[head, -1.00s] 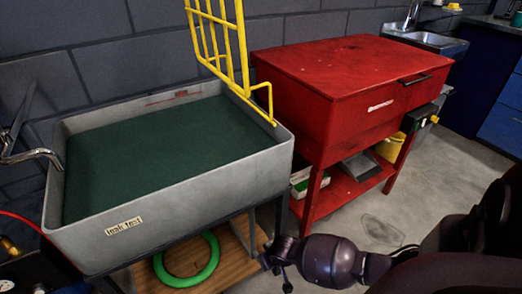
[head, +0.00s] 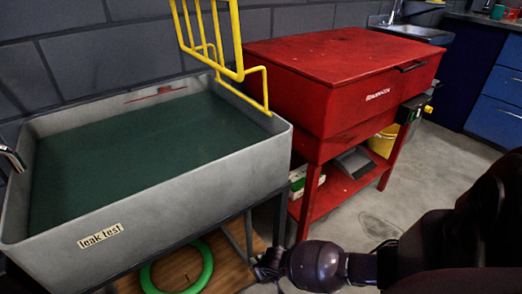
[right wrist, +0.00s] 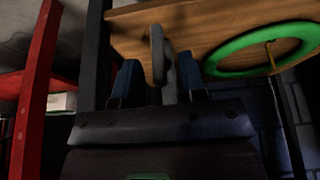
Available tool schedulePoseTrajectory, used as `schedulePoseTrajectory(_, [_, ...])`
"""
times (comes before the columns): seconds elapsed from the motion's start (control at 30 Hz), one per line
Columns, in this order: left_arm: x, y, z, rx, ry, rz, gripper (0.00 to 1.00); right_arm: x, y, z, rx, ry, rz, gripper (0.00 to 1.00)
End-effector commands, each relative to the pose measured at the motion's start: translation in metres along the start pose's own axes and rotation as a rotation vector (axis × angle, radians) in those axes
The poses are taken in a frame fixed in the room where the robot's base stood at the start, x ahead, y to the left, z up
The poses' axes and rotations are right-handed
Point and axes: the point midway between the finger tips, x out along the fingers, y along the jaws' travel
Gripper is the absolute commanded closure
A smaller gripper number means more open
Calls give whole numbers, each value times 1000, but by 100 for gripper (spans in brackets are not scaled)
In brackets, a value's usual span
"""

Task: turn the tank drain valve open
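The grey tank (head: 190,170), labelled "leak test", stands at the left of the head view, full of dark green water. In the right wrist view a grey lever-like part (right wrist: 157,55), which looks like the drain valve handle, stands between my right fingers. My right gripper (right wrist: 157,82) has its two blue fingertips apart, one on each side of this part; I cannot tell whether either touches it. In the head view the right gripper (head: 267,266) is low by the tank's front right leg, and the valve cannot be made out there. My left gripper is out of view.
A wooden shelf (head: 235,262) under the tank holds a green ring (head: 204,262). A yellow rack (head: 238,72) rises from the tank's back right. A red cabinet (head: 340,85) on legs stands close to the right. Grey floor (head: 410,190) is clear beyond it.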

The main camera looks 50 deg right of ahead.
Motion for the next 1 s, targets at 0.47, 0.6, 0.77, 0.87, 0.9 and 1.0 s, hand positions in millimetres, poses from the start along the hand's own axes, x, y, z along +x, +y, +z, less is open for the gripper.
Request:
schedulePoseTrajectory(0.47, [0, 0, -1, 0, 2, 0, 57, 0, 0, -1, 0, 1, 0, 100])
schedulePoseTrajectory(0.6, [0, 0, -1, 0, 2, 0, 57, 0, 0, -1, 0, 1, -1, 100])
schedulePoseTrajectory(0.77, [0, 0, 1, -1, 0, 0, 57, 0, 2, 1, 12, -4, -31, 100])
schedulePoseTrajectory(0.87, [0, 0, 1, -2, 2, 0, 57, 1, 2, 2, 25, -5, -64, 100])
schedulePoseTrajectory(0.9, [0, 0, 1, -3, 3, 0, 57, 1, 2, 2, 30, -5, -75, 100])
schedulePoseTrajectory(1.0, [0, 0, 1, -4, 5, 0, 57, 0, 3, 1, 38, -2, -97, 100])
